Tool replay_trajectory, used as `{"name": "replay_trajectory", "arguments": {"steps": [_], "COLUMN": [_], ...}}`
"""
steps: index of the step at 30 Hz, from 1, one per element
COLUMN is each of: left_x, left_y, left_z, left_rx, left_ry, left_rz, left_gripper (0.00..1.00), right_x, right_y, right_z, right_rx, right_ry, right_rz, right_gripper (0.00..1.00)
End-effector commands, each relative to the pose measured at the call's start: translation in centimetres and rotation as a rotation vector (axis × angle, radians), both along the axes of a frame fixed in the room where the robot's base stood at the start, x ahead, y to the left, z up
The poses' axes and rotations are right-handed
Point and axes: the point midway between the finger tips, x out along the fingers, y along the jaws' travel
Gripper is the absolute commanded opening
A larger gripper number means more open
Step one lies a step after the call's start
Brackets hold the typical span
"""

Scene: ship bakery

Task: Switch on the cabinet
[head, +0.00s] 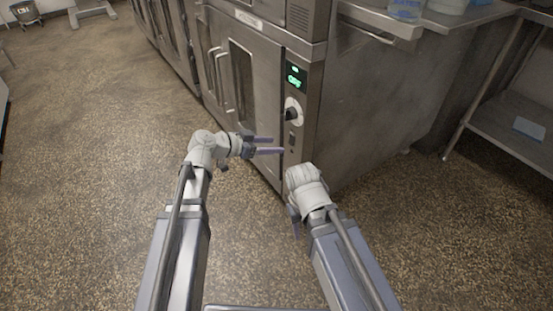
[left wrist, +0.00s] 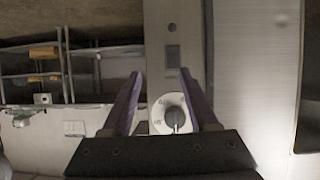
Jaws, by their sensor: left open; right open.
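The steel cabinet (head: 254,65) stands ahead, with a narrow control panel (head: 307,119) at its front right corner. The panel has a lit green display (head: 296,78), seemingly reading OFF, a black knob (head: 291,113) on a white dial, and a small dark switch (head: 292,138) below. In the left wrist view, the knob (left wrist: 175,117) shows between my fingers and the switch (left wrist: 173,52) beyond their tips. My left gripper (head: 277,145) is open and empty, its fingers pointing at the lower panel; contact is unclear. My right gripper (head: 297,229) hangs low, mostly hidden by its wrist.
Cabinet door handles (head: 219,68) stick out left of the panel. A steel counter (head: 463,18) and a lower shelf (head: 505,124) stand at the right. The speckled floor (head: 90,130) is clear at the left.

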Motion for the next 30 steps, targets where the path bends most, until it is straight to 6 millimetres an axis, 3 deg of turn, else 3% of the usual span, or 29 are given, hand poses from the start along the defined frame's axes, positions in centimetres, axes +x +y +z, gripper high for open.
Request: {"name": "replay_trajectory", "arguments": {"steps": [1, 3, 11, 24, 30], "left_x": [0.5, 0.9, 1.3, 4.6, 5.3], "left_y": [0.5, 0.8, 1.0, -3.5, -4.6], "left_z": [-1.1, -1.1, -0.9, -3.4, -3.8], "left_rx": [-0.008, -0.016, -0.023, -0.022, -0.023], "left_ry": [-0.023, -0.048, -0.07, -0.068, -0.068], "left_rz": [0.007, 0.013, 0.018, 0.015, 0.016], "left_gripper": [0.6, 0.6, 0.6, 0.6, 0.6], "right_x": [0.0, 0.0, 0.0, 0.0, 0.0], "right_y": [0.0, 0.0, 0.0, 0.0, 0.0], "right_z": [-1.5, -1.9, -2.1, -4.5, -5.0], "right_rx": [0.0, 0.0, 0.0, 0.0, 0.0], "right_ry": [0.0, 0.0, 0.0, -0.001, -0.001], "right_rz": [0.0, 0.0, 0.0, -0.006, -0.007], "right_gripper": [0.5, 0.5, 0.5, 0.5, 0.5]}}
